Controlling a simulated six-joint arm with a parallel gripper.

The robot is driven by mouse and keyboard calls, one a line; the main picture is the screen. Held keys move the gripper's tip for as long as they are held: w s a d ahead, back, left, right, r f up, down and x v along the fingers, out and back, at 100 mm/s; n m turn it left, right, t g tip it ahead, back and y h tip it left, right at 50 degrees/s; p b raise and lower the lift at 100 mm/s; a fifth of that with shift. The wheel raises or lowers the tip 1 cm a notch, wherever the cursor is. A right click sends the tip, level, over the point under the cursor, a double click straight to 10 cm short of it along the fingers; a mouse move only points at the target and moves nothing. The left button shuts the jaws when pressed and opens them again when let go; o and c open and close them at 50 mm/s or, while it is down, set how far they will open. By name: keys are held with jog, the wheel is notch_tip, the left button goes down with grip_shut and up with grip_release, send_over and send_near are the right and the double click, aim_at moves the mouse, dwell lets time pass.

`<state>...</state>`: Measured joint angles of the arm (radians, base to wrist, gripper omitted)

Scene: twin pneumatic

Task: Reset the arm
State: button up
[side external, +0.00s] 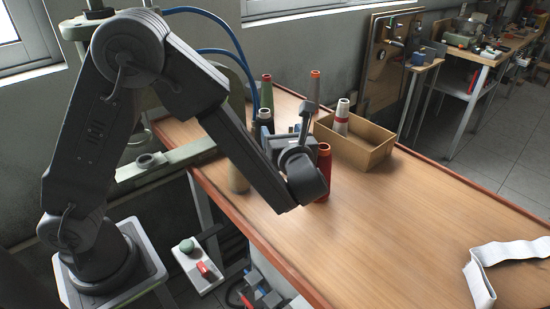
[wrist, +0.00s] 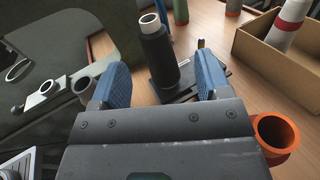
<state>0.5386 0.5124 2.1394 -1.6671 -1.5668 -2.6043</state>
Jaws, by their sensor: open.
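My gripper (wrist: 161,60) is open, with its two blue fingers spread apart in the wrist view. A black spool with a pale top (wrist: 158,58) stands upright beyond and between the fingers, with visible gaps at both sides. In the side view, my gripper (side external: 266,142) is low over the wooden table among several spools, partly hidden by my wrist. The black spool (side external: 265,116) shows just behind it. A red spool (side external: 324,165) stands to the right of my wrist; its orange-red open top (wrist: 276,133) shows at the lower right of the wrist view.
A cardboard box (side external: 371,155) holds a white-and-red spool (side external: 341,118). A green spool (side external: 266,92) and an orange-topped spool (side external: 315,84) stand behind. White cloth (side external: 510,250) lies front right; the table's middle is clear.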

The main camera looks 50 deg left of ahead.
jog(key=w+r+m+t+h, duration=0.4)
jog(key=r+m+h, duration=0.1)
jog(key=m, duration=0.3)
jog(key=s+d+r+m+t+h, duration=0.1)
jog(key=s+d+r+m+h, duration=0.25)
jog(key=m+h, duration=0.45)
jog(key=s+d+r+m+t+h, duration=0.1)
jog(key=s+d+r+m+h, duration=0.2)
jog(key=m, duration=0.9)
jog(key=s+a+f+m+g, duration=0.2)
jog(key=s+a+m+g, duration=0.1)
jog(key=s+m, duration=0.6)
jog(key=s+a+f+m+g, duration=0.3)
jog(key=s+m+g, duration=0.2)
jog(key=s+m, duration=0.5)
jog(key=shift+s+a+f+m, duration=0.15)
jog(key=shift+a+m, duration=0.05)
jog(key=shift+m, duration=0.4)
